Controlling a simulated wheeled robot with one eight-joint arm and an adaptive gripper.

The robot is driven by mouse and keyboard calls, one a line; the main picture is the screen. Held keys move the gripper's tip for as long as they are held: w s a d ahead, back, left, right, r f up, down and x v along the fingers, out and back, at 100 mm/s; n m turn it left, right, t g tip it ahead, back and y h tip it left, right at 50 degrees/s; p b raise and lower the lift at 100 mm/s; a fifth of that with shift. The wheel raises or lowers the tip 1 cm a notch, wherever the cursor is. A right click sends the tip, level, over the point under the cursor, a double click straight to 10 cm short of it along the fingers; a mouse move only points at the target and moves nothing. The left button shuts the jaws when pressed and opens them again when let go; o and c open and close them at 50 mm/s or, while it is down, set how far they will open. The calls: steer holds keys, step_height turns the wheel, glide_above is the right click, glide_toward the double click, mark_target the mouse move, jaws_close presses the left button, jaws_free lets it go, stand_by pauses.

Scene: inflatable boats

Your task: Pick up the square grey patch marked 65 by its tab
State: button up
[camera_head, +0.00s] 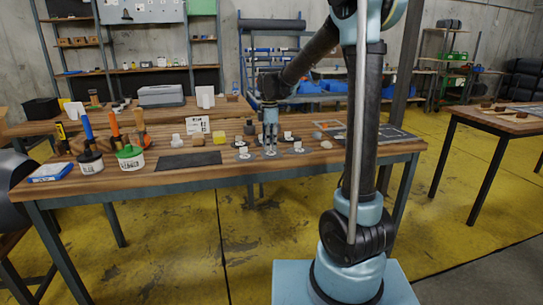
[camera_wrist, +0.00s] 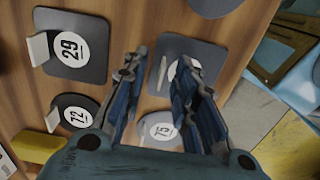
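In the wrist view, a square grey patch (camera_wrist: 209,52) lies on the wooden table with an upright pale tab (camera_wrist: 162,72). Its white label is mostly covered by a finger, so its number cannot be read. My gripper (camera_wrist: 160,64) is open, with the tab showing between its fingertips; I cannot tell the height gap. No tab is gripped. A square patch marked 29 (camera_wrist: 84,38) lies to the left. Round patches marked 72 (camera_wrist: 84,106) and 75 (camera_wrist: 165,132) lie nearer. In the head view my gripper (camera_head: 270,146) points down among the patches.
Another round patch (camera_wrist: 212,5) shows at the top edge in the wrist view. A yellow block (camera_wrist: 38,147) is at lower left. The table's front edge is close.

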steer(key=shift+f, duration=0.2)
jaws_close()
steer(key=shift+r, duration=0.1)
